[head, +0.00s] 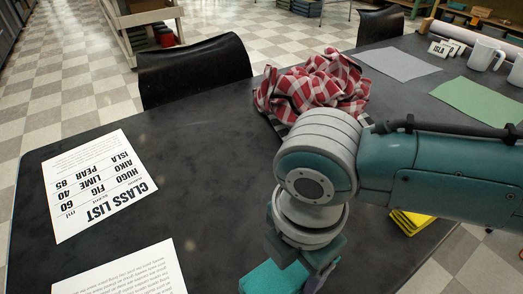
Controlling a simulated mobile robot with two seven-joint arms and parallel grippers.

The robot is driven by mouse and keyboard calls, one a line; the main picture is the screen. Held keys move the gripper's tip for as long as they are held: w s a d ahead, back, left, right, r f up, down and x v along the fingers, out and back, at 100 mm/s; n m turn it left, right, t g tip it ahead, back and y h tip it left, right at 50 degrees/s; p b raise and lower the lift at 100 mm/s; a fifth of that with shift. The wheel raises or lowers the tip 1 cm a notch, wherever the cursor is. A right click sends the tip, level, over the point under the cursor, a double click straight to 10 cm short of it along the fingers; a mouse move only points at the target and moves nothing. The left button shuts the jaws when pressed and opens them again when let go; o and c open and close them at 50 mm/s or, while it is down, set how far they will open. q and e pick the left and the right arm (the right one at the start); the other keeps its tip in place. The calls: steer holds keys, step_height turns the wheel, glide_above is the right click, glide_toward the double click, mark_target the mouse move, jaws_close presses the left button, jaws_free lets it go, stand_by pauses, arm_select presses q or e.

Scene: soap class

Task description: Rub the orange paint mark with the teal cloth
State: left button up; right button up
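My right gripper (303,262) reaches down over the dark table from an arm that comes in from the right. A flat bright teal piece, seemingly the teal cloth (270,279), shows at its fingers near the bottom edge. The fingers seem to be closed on it, but the tips are partly hidden and cut off by the frame. I cannot tell whether the cloth touches the table. No orange paint mark is visible; the arm and gripper cover part of the table. My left gripper is not in view.
A red checked cloth (313,86) lies crumpled behind my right arm. A class list sheet (72,205) and another sheet (125,272) lie at left. Mugs (484,54) stand at the back right. The table's middle left is clear.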

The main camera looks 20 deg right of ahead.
steer(key=shift+r+p, duration=0.95)
steer(key=shift+r, duration=0.15)
